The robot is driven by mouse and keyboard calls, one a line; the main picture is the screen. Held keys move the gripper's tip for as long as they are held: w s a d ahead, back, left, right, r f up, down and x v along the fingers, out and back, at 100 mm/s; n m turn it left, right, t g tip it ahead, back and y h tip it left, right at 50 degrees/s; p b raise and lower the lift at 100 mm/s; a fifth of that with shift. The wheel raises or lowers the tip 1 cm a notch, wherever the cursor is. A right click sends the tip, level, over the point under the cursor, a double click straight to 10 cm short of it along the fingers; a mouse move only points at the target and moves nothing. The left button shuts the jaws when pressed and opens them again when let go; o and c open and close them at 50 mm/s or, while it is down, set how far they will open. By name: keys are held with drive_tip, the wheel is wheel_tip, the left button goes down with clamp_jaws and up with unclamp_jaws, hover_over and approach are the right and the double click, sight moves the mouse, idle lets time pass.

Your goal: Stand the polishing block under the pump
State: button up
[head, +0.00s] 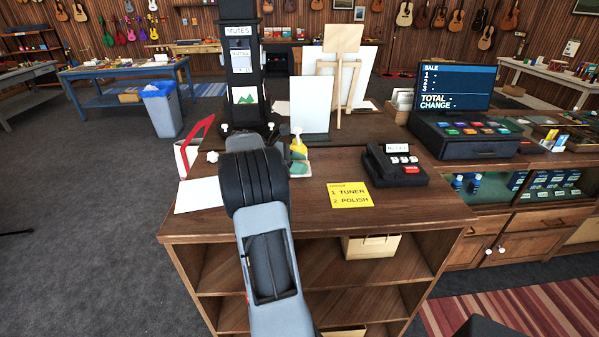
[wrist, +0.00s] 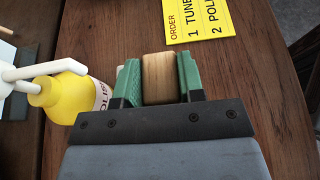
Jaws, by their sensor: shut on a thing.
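The polishing block (wrist: 160,80) is a light wooden block in the wrist view. My gripper (wrist: 157,60) has green finger pads shut on it, one on each side. I cannot tell whether the block touches the counter. The bottle also shows in the head view (head: 299,148) on the counter, right of my arm's dark joint. In the head view my arm hides the block.
A dark tower (head: 243,90) and an easel (head: 338,85) stand behind. Bare wood lies around the card.

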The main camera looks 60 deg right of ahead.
drive_tip(key=shift+w+d+f, duration=0.1)
drive_tip(key=shift+d+f, duration=0.25)
drive_tip(key=shift+f, duration=1.55)
drive_tip(key=shift+f, duration=0.15)
drive_tip(key=o, duration=0.9)
